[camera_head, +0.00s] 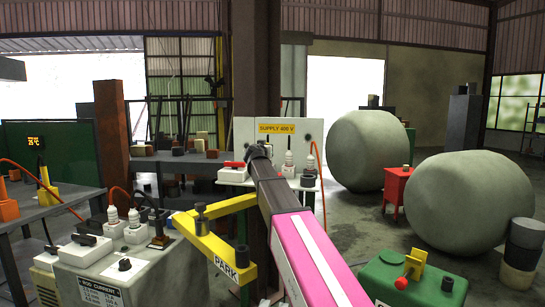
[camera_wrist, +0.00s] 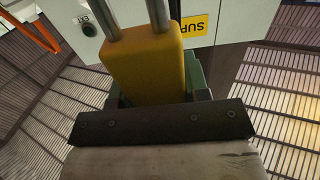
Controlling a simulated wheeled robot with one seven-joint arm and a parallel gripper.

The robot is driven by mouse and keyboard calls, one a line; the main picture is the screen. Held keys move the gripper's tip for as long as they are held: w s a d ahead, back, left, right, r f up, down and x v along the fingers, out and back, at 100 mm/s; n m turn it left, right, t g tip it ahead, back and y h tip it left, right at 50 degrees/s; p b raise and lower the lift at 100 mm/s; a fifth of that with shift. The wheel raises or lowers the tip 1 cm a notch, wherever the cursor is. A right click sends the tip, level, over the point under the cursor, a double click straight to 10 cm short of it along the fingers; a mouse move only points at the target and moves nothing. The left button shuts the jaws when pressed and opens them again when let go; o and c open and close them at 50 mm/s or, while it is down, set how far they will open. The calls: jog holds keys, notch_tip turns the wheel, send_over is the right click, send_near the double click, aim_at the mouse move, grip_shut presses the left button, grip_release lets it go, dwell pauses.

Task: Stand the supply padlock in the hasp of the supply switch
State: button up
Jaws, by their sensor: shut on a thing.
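My gripper (camera_wrist: 160,98) is shut on a yellow padlock (camera_wrist: 148,62) in the wrist view. Its two steel shackle legs point up and out of the top of that picture. The supply panel (camera_head: 243,132) carries the yellow SUPPLY 400 V label (camera_head: 277,128), part of which also shows in the wrist view (camera_wrist: 199,27). The supply switch (camera_head: 232,173) is a white box with a red handle, left of my arm's end in the head view. My arm hides the gripper and padlock there. I cannot make out the hasp or whether the padlock touches anything.
A yellow PARK bracket (camera_head: 213,246) with dark posts stands left of my arm. The grey rod current cabinet (camera_head: 135,268) is at the lower left. White insulators and sockets (camera_head: 289,165) stand right of my arm's end. A green box (camera_head: 415,280) is at the lower right.

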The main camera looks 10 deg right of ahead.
jog(key=s+a+r, duration=0.2)
jog(key=a+r, duration=0.2)
jog(key=a, duration=0.3)
send_over(241, 163)
jog(key=shift+f, duration=0.1)
dwell(0.3)
jog(key=shift+f, duration=2.8)
jog(key=shift+f, duration=2.2)
jog(key=o, duration=1.1)
jog(key=shift+r, duration=0.1)
